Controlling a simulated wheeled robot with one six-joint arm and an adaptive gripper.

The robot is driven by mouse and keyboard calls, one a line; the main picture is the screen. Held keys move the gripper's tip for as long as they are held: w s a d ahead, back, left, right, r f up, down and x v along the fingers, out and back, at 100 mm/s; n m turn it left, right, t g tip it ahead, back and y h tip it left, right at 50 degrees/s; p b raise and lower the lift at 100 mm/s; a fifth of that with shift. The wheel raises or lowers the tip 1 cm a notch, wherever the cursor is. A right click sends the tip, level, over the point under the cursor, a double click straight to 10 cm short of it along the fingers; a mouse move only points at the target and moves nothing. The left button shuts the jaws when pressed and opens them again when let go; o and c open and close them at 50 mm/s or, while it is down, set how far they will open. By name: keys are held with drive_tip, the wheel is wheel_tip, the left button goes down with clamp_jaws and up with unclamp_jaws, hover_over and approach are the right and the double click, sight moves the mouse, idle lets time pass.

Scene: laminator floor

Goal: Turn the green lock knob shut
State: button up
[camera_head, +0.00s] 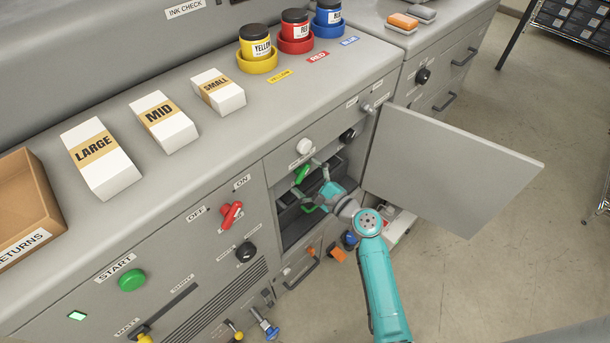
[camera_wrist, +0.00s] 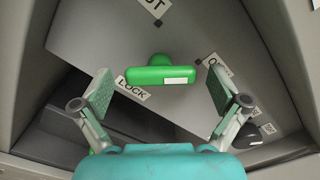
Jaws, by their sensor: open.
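The green lock knob (camera_wrist: 158,74) is a bar-shaped handle with a white mark near its right end. In the wrist view its bar lies nearly level, between a LOCK label (camera_wrist: 133,88) at lower left and another, partly hidden label at right. My gripper (camera_wrist: 159,95) is open, with one finger on each side of the knob and a gap to both ends; nothing is held. In the head view my gripper (camera_head: 306,190) reaches into the open compartment, and the green knob (camera_head: 302,174) shows just beside it, partly hidden by the fingers.
The compartment's grey door (camera_head: 450,170) stands open to the right of my arm. A white knob (camera_head: 304,146) and a black knob (camera_head: 348,135) sit above the opening. A red handle (camera_head: 231,214) is on the panel at left. Cartons and ink jars stand on the counter.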

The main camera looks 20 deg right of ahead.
drive_tip(key=shift+c, duration=0.3)
drive_tip(key=c, duration=1.1)
drive_tip(key=shift+n, duration=0.4)
drive_tip(key=n, duration=0.3)
drive_tip(key=shift+n, duration=0.4)
drive_tip(key=n, duration=0.4)
drive_tip(key=shift+n, duration=0.3)
drive_tip(key=n, duration=0.8)
drive_tip(key=shift+n, duration=0.3)
